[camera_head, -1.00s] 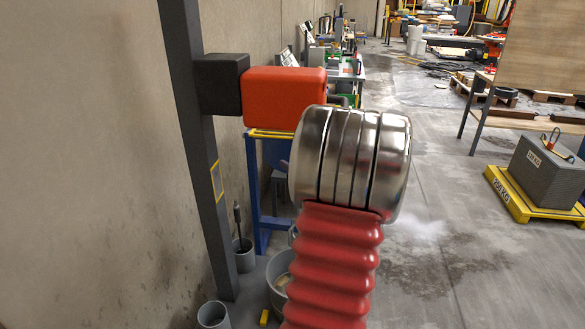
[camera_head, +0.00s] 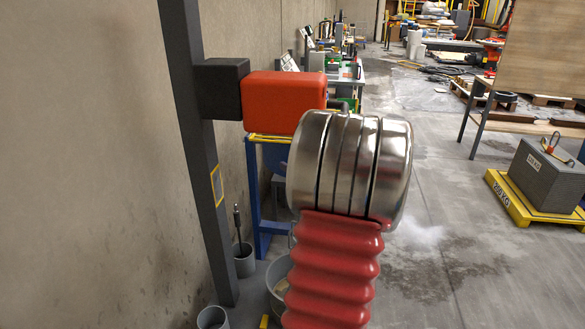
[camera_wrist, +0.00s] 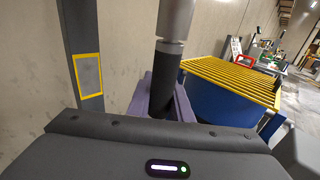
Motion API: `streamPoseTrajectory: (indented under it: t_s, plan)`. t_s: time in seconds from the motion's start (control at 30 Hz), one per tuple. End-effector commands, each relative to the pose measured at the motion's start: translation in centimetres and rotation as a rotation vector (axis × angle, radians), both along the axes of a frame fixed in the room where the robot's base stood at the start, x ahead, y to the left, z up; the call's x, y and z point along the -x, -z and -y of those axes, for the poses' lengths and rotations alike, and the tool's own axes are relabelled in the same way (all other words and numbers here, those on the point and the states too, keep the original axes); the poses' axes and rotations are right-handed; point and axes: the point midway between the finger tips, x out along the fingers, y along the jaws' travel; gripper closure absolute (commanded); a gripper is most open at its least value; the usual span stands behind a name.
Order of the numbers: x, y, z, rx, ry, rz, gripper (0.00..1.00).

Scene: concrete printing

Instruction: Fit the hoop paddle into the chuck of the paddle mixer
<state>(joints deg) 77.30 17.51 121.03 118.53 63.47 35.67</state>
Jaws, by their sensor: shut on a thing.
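The paddle mixer shows in the head view as a red motor head (camera_head: 284,103) with a black block on a dark upright column (camera_head: 187,120). My arm's metal joint stands in front of the space at the head's right end and hides my gripper there. In the wrist view my gripper's lilac fingers (camera_wrist: 160,102) are shut around a dark upright shaft of the hoop paddle (camera_wrist: 163,80). A pale grey metal cylinder (camera_wrist: 175,20) stands directly above in line with it; I cannot tell whether it is the chuck or part of the paddle. The hoop is out of sight.
A blue stand (camera_wrist: 215,100) with a yellow grate is behind the gripper. A grey tub (camera_head: 279,285) and grey tubes, one with a dark rod (camera_head: 238,220), stand by the column's foot. The concrete wall is close at left; open floor lies at right.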

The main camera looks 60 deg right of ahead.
Motion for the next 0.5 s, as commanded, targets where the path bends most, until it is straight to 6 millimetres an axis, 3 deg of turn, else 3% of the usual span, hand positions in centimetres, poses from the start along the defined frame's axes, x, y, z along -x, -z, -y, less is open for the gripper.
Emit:
streamPoseTrajectory:
  t_s: [0.27,0.5]
  plan:
    - [-0.02,-0.2,0.04,0.004,-0.032,0.003,1.0]
    - [-0.15,-0.25,-0.38,0.006,-0.171,0.003,1.0]
